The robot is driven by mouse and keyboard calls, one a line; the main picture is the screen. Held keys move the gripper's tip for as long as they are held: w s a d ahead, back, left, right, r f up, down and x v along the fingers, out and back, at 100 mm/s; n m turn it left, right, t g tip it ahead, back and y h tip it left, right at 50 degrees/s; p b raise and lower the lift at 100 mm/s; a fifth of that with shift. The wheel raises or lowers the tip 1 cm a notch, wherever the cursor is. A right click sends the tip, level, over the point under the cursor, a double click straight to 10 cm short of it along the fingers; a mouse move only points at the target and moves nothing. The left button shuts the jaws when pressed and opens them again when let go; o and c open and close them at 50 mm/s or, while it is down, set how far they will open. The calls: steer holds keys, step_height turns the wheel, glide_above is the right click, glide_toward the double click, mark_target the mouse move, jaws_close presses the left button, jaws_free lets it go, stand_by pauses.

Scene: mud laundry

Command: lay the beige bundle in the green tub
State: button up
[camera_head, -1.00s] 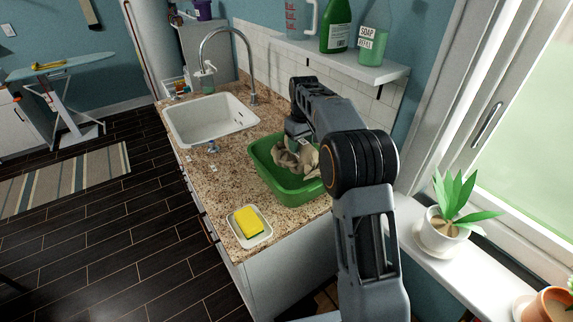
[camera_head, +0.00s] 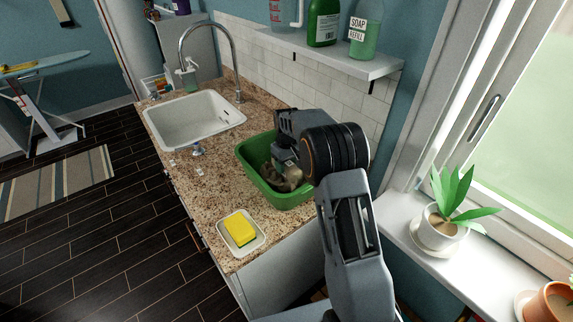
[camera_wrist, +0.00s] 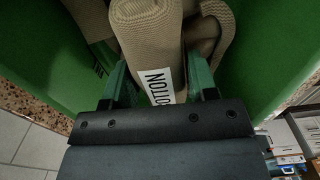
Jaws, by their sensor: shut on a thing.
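The green tub (camera_head: 254,150) stands on the granite counter, to the right of the sink in the head view. Its green walls (camera_wrist: 35,50) fill both sides of the wrist view. The beige bundle (camera_head: 290,184) is down inside the tub, partly hidden by my arm. In the wrist view the rolled bundle (camera_wrist: 148,35) carries a white label with black letters. My gripper (camera_wrist: 160,88) is shut on the bundle, with a finger on each side of it, inside the tub. I cannot tell whether the bundle touches the tub floor.
A yellow sponge (camera_head: 240,229) lies in a white dish in front of the tub. The white sink (camera_head: 195,120) with its tap is behind left. A shelf (camera_head: 330,60) with bottles hangs above. A potted plant (camera_head: 447,210) stands on the windowsill at the right.

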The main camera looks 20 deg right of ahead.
steer(key=shift+f, duration=0.35)
steer(key=shift+f, duration=0.2)
steer(key=o, duration=1.3)
steer(key=shift+c, duration=0.2)
steer(key=shift+r, duration=0.1)
